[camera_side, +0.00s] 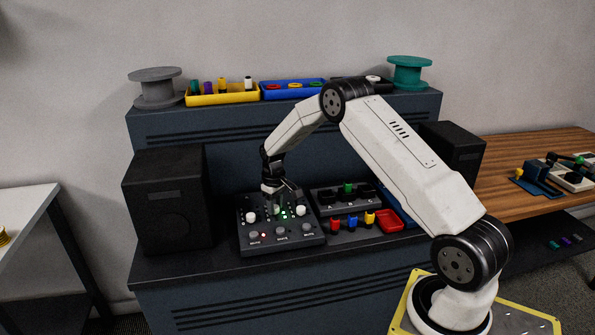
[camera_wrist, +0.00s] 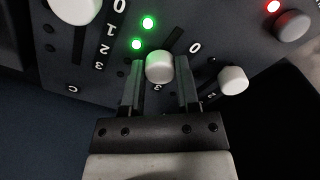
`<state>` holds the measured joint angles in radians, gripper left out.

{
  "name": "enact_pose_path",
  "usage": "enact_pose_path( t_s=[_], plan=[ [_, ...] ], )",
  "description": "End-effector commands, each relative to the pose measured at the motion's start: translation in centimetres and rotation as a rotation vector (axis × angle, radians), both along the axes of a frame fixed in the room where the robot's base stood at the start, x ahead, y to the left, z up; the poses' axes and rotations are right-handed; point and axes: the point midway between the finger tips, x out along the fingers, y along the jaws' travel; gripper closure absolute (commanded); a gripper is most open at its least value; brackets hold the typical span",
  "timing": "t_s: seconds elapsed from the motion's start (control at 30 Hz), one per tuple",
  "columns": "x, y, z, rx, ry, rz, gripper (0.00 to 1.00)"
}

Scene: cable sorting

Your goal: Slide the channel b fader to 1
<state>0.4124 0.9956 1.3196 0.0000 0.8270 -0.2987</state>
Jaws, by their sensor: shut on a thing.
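The black mixer panel (camera_side: 243,241) lies on the desk, with white fader caps in a row. In the wrist view my gripper (camera_wrist: 160,82) is shut on the middle white fader cap (camera_wrist: 159,67), one finger on each side. The channel letter of this fader is hidden by my gripper. A cap marked C is at upper left (camera_wrist: 75,8), and another white cap (camera_wrist: 233,80) is at right. In the side view my gripper (camera_side: 276,203) comes down over the panel's middle and hides the held cap.
Lit green lights (camera_wrist: 148,23) show beside the held cap. Grey mute buttons (camera_side: 281,234) line the panel's front edge. A black speaker (camera_side: 167,205) stands close on the left.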

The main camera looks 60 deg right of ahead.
Motion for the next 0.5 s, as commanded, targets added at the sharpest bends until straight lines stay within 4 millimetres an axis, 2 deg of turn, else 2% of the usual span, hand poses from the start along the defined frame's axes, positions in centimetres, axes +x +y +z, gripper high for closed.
enact_pose_path(
  t_s=[0.07,0.1,0.2,0.5],
  plan=[
    [0.06,-0.08,0.16,-0.001,-0.003,0.0,1.0],
    [0.06,-0.07,0.16,-0.001,-0.003,0.0,0.54],
    [0.05,-0.06,0.14,-0.001,-0.003,0.0,0.25],
    [0.01,0.0,0.07,0.0,-0.001,0.0,0.25]
  ],
)
